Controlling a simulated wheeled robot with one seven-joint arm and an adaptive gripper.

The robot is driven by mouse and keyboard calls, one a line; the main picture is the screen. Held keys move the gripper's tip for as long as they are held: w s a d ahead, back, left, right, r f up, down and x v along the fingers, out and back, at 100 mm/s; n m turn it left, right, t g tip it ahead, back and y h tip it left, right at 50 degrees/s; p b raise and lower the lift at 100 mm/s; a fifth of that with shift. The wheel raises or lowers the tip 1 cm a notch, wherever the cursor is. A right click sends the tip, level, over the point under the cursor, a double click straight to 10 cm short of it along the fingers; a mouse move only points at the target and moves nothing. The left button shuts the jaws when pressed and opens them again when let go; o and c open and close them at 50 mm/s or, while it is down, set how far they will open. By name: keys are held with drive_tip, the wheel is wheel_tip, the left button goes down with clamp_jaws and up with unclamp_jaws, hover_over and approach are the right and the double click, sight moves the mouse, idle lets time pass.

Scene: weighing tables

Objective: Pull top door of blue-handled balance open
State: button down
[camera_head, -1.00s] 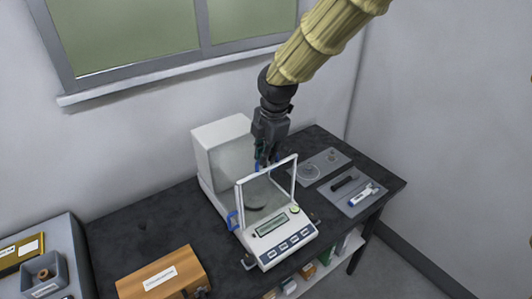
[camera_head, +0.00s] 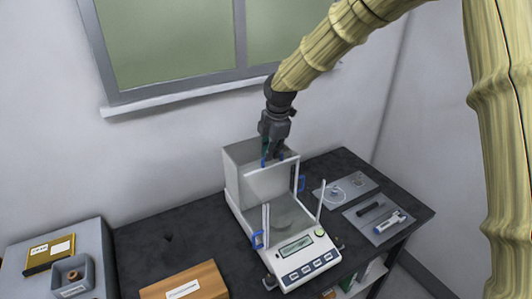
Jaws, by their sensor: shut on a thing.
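The blue-handled balance (camera_head: 307,267) stands on the dark table, white with a display and keys in front. Its top door (camera_head: 268,170) lies toward the rear of the weighing chamber, with its pale front edge well behind the two front posts. The front part of the chamber top looks open. My gripper (camera_head: 272,161) is over the rear of the balance, pointing down, shut on the top door's blue handle. The fingers hide most of that handle. Blue side handles show at the left (camera_head: 258,240) and right (camera_head: 301,183). The pan (camera_head: 284,221) shows dimly inside.
A grey tray with a dish (camera_head: 347,189) and a tray with a dark tool and a white-blue one (camera_head: 374,220) lie at the right. A wooden box (camera_head: 186,283) stands front left, and a grey surface with small containers (camera_head: 55,232) is further left. The wall and window are close behind.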

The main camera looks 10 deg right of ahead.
drive_tip(key=shift+d+f, duration=0.1)
drive_tip(key=shift+f, duration=0.1)
drive_tip(key=c, duration=1.8)
unclamp_jaws()
drive_tip(key=shift+o, duration=1.4)
drive_tip(key=shift+w, duration=0.15)
drive_tip(key=shift+r, duration=0.2)
wheel_tip(320, 180, up, 11)
drive_tip(key=s, duration=0.2)
drive_tip(key=shift+d+r, duration=0.2)
drive_tip(key=shift+d, duration=0.25)
drive_tip(key=shift+s+f, duration=0.1)
